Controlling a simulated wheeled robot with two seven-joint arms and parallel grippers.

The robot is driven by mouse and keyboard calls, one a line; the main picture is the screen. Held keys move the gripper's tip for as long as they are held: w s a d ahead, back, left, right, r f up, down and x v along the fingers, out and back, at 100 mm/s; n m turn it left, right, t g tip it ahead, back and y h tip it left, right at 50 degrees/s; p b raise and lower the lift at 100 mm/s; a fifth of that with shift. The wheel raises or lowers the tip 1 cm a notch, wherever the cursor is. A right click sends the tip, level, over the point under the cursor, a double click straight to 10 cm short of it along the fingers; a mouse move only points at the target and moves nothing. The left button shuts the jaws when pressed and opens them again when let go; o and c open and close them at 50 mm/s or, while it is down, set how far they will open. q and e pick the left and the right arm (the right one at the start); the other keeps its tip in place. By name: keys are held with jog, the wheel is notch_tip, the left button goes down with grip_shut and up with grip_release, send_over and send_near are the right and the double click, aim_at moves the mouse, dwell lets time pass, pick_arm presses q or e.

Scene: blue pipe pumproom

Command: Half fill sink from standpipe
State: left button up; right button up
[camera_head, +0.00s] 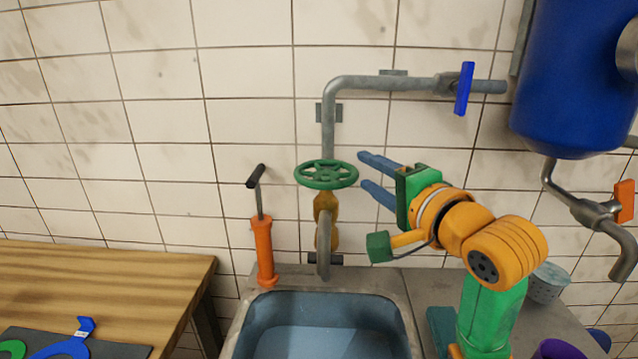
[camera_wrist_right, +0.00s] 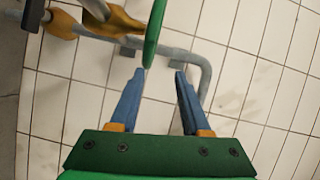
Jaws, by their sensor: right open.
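The standpipe is a grey pipe (camera_head: 328,135) coming down the tiled wall, with a green handwheel (camera_head: 325,174), a brass valve body (camera_head: 326,213) and a downturned spout (camera_head: 323,262). I see no stream below the spout. The sink (camera_head: 388,312) is a blue-grey basin under it. A paler flat area shows in its bottom; I cannot tell whether that is water. My right gripper (camera_head: 363,170) is open just right of the handwheel. In the right wrist view, the wheel's rim (camera_wrist_right: 155,28) lies just beyond the open fingertips (camera_wrist_right: 159,71). My left gripper is not in view.
A blue lever (camera_head: 464,88) sits on the upper pipe. A blue tank (camera_head: 570,80) with an orange-handled tap (camera_head: 624,200) hangs at right. An orange hand pump (camera_head: 263,250) stands left of the spout. A wooden bench (camera_head: 110,275) is at left.

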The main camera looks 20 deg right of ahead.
aim_at(343, 175)
jog(key=shift+s+a+f+g, duration=0.3)
jog(key=shift+a+f, duration=0.3)
jog(key=shift+f, duration=0.15)
jog(key=w, duration=0.2)
jog(key=w+f+p, duration=0.1)
jog(key=w, duration=0.4)
jog(key=shift+w+f, duration=0.15)
jog(key=shift+w, duration=0.15)
